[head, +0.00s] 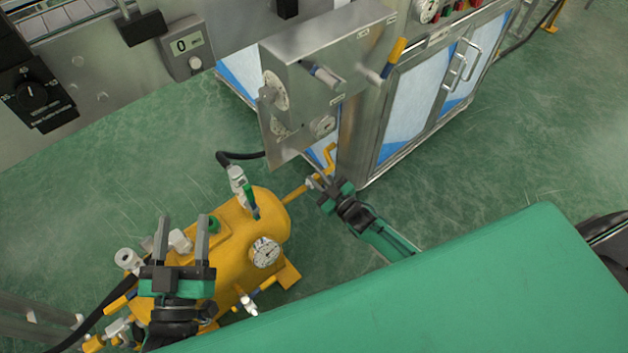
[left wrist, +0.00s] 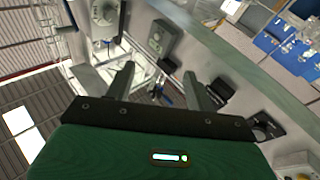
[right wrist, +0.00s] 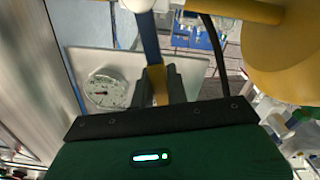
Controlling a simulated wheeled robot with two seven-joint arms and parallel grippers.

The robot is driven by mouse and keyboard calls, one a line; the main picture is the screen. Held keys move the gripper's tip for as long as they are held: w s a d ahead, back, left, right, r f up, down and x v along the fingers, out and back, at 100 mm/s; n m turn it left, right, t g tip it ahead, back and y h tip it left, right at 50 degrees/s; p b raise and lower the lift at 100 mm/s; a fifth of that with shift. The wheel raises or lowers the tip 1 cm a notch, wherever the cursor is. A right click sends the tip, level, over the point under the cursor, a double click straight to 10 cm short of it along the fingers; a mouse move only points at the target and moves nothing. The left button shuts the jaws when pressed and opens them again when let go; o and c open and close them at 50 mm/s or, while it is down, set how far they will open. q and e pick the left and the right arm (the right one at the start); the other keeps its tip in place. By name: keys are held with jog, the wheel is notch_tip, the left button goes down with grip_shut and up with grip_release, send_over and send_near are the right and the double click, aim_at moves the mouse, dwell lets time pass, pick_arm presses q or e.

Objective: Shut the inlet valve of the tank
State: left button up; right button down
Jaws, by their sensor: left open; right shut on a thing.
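The yellow tank (head: 225,235) lies on its side in the head view, with a dial gauge (head: 265,251) on it. It also shows at the upper right of the right wrist view (right wrist: 285,55). My right gripper (head: 316,184) is beside the yellow pipe at the tank's right end. It is shut on a lever with a blue arm and yellow tip (right wrist: 152,35), beside a white valve body (right wrist: 137,5). The fingers hide part of the tip. My left gripper (head: 182,238) is open and empty, in front of the tank in the picture.
A steel panel box with dials (head: 320,70) stands above my right gripper in the picture, next to a cabinet with glazed doors (head: 425,95). A green-handled valve (head: 248,196) is on the tank's top. Green floor (head: 90,200) is free left of the tank.

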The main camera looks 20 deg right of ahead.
jog(key=shift+w+d+r+m, duration=0.15)
jog(key=shift+w+d+m, duration=0.1)
jog(key=shift+d+m, duration=0.7)
pick_arm(q)
jog(key=shift+s+d+f+g+p, duration=0.1)
jog(key=shift+s+d+f+g, duration=0.15)
jog(key=shift+f+g, duration=0.45)
jog(key=shift+s+d+f+g+p, duration=0.2)
jog(key=shift+f+g, duration=0.15)
jog(key=shift+f, duration=0.55)
jog(key=shift+s+d+f+g+p, duration=0.15)
jog(key=shift+s+f+g, duration=0.1)
jog(key=shift+f+g, duration=0.45)
pick_arm(e)
jog(key=shift+w+d+m, duration=0.15)
jog(key=shift+d+m, duration=0.1)
jog(key=shift+m, duration=0.6)
pick_arm(q)
jog(key=shift+f, duration=0.15)
pick_arm(e)
jog(key=c, duration=1.4)
grip_release()
